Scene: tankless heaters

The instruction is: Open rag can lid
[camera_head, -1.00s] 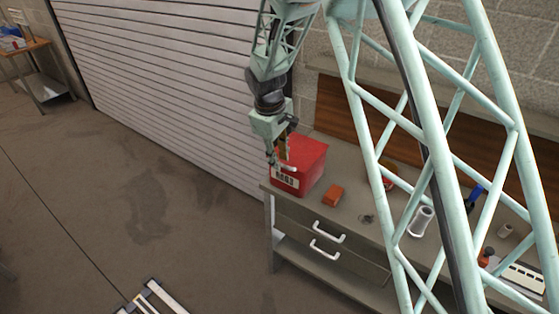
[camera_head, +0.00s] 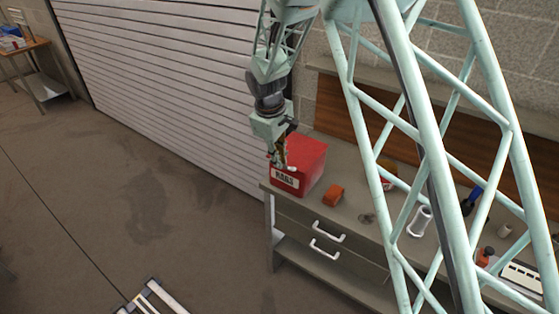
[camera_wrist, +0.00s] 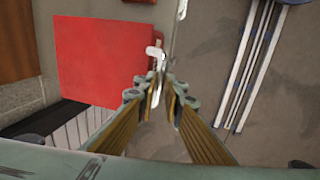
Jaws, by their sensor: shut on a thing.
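The red rag can (camera_head: 312,174) stands on the left end of the workbench, with a white "RAGS" label on its front. Its red lid (camera_head: 306,149) lies flat and closed; the lid (camera_wrist: 95,60) fills the upper left of the wrist view. A small white tab (camera_wrist: 155,53) sits at the lid's front edge. My gripper (camera_head: 281,165) is at the can's upper front edge, fingers pointing down. The fingers partly hide the tab.
The grey workbench has drawers with white handles (camera_head: 328,232). An orange block (camera_head: 333,195) lies just right of the can, and a white spool-like part (camera_head: 420,221) is farther right. A roller shutter (camera_head: 170,70) is behind at the left. The floor in front is mostly clear.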

